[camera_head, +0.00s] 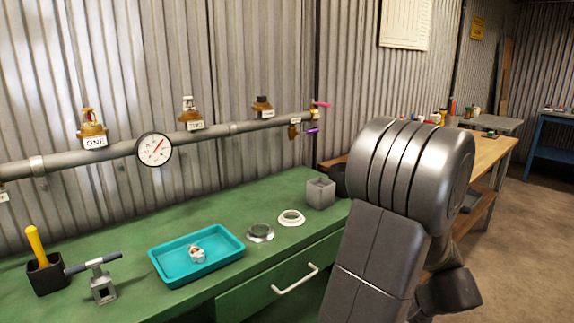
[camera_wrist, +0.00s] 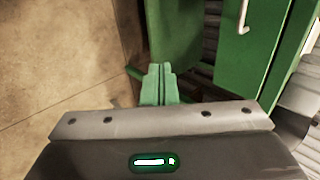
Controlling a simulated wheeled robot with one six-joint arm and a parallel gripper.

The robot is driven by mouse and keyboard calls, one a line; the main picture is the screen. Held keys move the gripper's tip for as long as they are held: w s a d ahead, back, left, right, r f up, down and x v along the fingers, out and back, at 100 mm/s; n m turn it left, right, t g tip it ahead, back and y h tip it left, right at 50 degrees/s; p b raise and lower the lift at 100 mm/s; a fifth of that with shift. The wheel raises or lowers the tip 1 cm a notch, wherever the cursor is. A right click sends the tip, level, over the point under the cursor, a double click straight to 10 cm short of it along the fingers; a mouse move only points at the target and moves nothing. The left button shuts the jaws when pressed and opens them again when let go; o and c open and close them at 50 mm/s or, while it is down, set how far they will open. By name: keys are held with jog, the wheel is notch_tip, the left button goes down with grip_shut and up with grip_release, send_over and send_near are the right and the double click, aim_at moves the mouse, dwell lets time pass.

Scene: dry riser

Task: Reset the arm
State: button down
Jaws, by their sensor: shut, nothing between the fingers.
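My gripper (camera_wrist: 160,70) shows in the wrist view, its two green fingers together and empty. It points down past the side of the green workbench, with bare floor to its left, and touches nothing that I can see. In the head view my arm is folded up large at the right of the bench; the gripper's fingers cannot be made out there.
The green bench (camera_head: 195,220) carries a teal tray (camera_head: 168,262) with a small item, a black holder (camera_head: 46,275), a metal tool (camera_head: 103,285), two rings and a grey box (camera_head: 320,192). A pipe with valves and a gauge (camera_head: 154,149) runs behind. Floor (camera_head: 530,220) is clear at right.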

jog(key=s+d+r+p, duration=0.1)
jog(key=s+d+r, duration=0.1)
jog(key=s+d, duration=0.5)
jog(key=shift+s+r, duration=0.35)
jog(key=shift+s, duration=0.2)
jog(key=shift+a, duration=0.1)
